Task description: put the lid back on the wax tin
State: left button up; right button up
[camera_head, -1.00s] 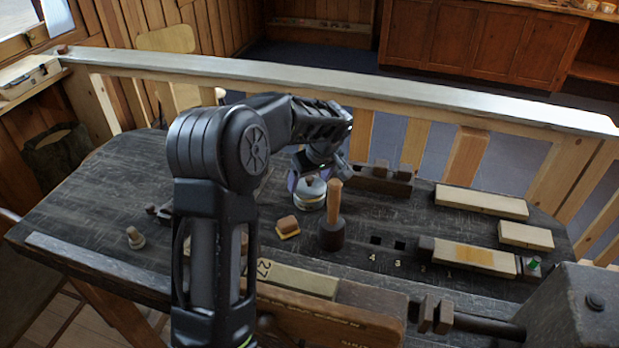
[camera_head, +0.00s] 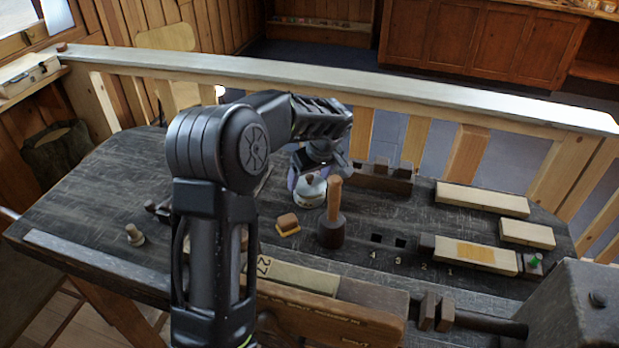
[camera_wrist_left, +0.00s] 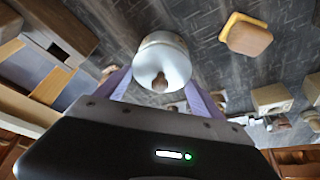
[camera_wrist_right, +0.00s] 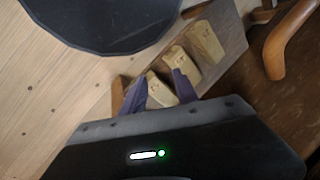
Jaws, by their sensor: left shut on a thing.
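The wax tin (camera_head: 309,203) is a small round pale container on the dark bench, behind the mallet. Its pale lid (camera_wrist_left: 163,58), with a brown knob, is between the purple fingers of my left gripper (camera_wrist_left: 160,77). In the head view the lid (camera_head: 312,190) is at the top of the tin; I cannot tell whether it is fully seated. My left gripper (camera_head: 309,184) is shut on the lid from above. My right gripper (camera_wrist_right: 158,82) shows only in its wrist view, with its fingers apart and nothing held between them.
A wooden mallet (camera_head: 332,228) stands just in front of the tin. A brown block with a yellow base (camera_head: 288,225) lies to its left. A dark slotted rack (camera_head: 382,181) is to the right. Pale wood blocks (camera_head: 482,200) lie farther right. The bench's left part is mostly clear.

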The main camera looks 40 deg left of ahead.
pick_arm(q)
jog(key=shift+f+b, duration=0.15)
jog(key=shift+b, duration=0.85)
dwell(1.9)
dwell(0.4)
jog(key=o, duration=1.3)
jog(key=shift+r+p, duration=1.95)
jog(key=shift+r, duration=1.55)
grip_shut()
